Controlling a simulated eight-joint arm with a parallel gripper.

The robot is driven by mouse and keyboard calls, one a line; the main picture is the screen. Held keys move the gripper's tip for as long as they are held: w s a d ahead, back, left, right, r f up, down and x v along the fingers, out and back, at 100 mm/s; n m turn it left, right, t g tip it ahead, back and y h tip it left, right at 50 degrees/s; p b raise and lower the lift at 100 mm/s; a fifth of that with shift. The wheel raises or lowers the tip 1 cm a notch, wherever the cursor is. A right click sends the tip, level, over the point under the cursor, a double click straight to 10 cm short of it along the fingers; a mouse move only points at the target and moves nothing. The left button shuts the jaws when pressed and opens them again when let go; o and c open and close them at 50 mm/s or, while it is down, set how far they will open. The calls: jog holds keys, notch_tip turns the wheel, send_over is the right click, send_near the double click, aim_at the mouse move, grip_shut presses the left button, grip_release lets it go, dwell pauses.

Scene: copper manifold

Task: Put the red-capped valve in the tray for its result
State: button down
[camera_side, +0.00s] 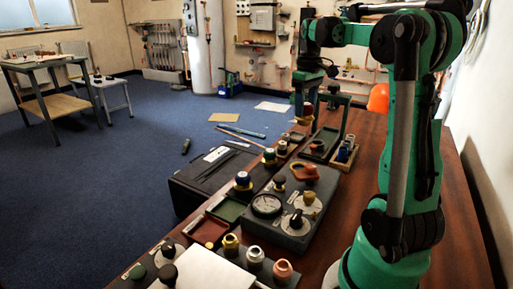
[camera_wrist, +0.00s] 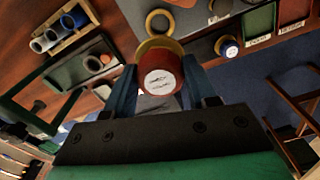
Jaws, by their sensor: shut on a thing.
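My gripper (camera_wrist: 160,92) is shut on the red-capped valve (camera_wrist: 161,80), seen cap-on in the wrist view with a pale label on the cap and a brass-coloured part behind it. In the side view the valve (camera_side: 308,109) hangs small and dark below my gripper, near the far end of the bench. A green tray (camera_side: 228,208) and a red tray (camera_side: 208,230) lie at the bench's left edge, well nearer the side camera than the valve. In the wrist view the green tray (camera_wrist: 258,24) and red tray (camera_wrist: 292,11) are at upper right; their labels are unreadable.
A grey gauge box (camera_side: 293,232) with knobs and an orange handle stands beside the trays. A blue-capped valve (camera_side: 243,181) stands near them. A green frame (camera_side: 346,112) and a wooden rack of cylinders (camera_side: 345,155) are close to my gripper. Several metal fittings stand in front.

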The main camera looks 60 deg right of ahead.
notch_tip(320, 180, up, 6)
jog(key=shift+f, duration=0.25)
jog(key=shift+w+a+r, duration=0.1)
jog(key=shift+r, duration=0.15)
jog(key=w+a+f, duration=0.1)
jog(key=w+a, duration=0.6)
jog(key=a, duration=0.3)
send_over(230, 210)
jog(key=shift+n, duration=0.4)
notch_tip(230, 210, down, 18)
jog(key=shift+r, duration=0.1)
jog(key=shift+s+f, duration=0.1)
jog(key=shift+f, duration=1.95)
jog(key=shift+c, duration=1.4)
grip_release()
jog(key=shift+f, duration=0.1)
